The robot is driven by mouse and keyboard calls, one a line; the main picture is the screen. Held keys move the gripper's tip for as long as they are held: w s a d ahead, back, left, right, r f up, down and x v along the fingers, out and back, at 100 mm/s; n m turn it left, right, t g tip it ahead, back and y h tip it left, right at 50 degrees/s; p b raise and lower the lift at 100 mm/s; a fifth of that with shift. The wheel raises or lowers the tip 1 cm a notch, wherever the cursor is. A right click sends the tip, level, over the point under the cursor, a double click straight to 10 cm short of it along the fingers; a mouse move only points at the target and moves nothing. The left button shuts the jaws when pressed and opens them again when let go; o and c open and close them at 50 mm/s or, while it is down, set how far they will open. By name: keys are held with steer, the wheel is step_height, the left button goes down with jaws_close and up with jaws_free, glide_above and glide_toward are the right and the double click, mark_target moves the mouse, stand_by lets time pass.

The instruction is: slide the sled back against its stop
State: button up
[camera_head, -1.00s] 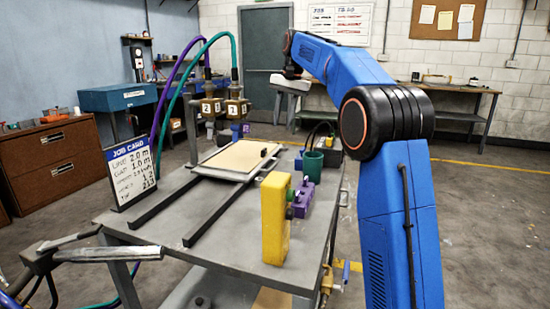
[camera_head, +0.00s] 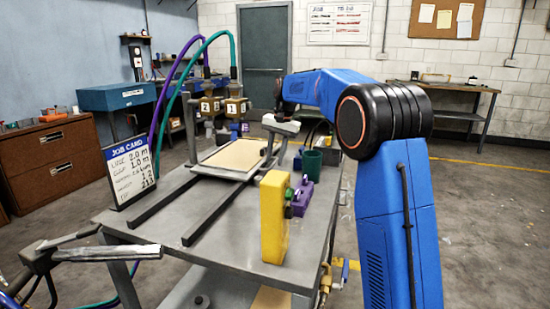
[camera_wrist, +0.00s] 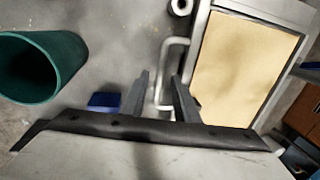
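The sled (camera_head: 228,160) is a pale plate with a tan board on it, lying on two dark rails (camera_head: 165,200) on the grey cart. In the wrist view its tan board (camera_wrist: 247,65) and light frame are at upper right. A grey U-shaped handle (camera_wrist: 172,45) sticks out from the sled's side. My gripper (camera_wrist: 160,82) is open over the handle, with its lower bar between the fingers and gaps visible; contact cannot be told. In the head view my gripper (camera_head: 274,143) hangs over the sled's right edge and hides the handle. I cannot make out the stop.
A green cup (camera_head: 312,162) stands close right of my gripper and shows large in the wrist view (camera_wrist: 40,65). A yellow block (camera_head: 274,217) and purple block (camera_head: 301,197) stand nearer. Dispensers (camera_head: 235,107) with hoses stand behind the sled. A job card (camera_head: 129,172) stands at left.

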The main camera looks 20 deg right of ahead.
steer(key=shift+f, duration=0.15)
steer(key=shift+c, duration=0.7)
jaws_close()
steer(key=s+a, duration=0.5)
steer(key=s, duration=0.3)
steer(key=s+a, duration=0.6)
steer(key=s, duration=0.2)
steer(key=s+a, duration=0.6)
steer(key=s, duration=0.2)
steer(key=shift+s, duration=0.3)
steer(key=shift+o, duration=0.7)
jaws_free()
steer(key=shift+s, duration=0.1)
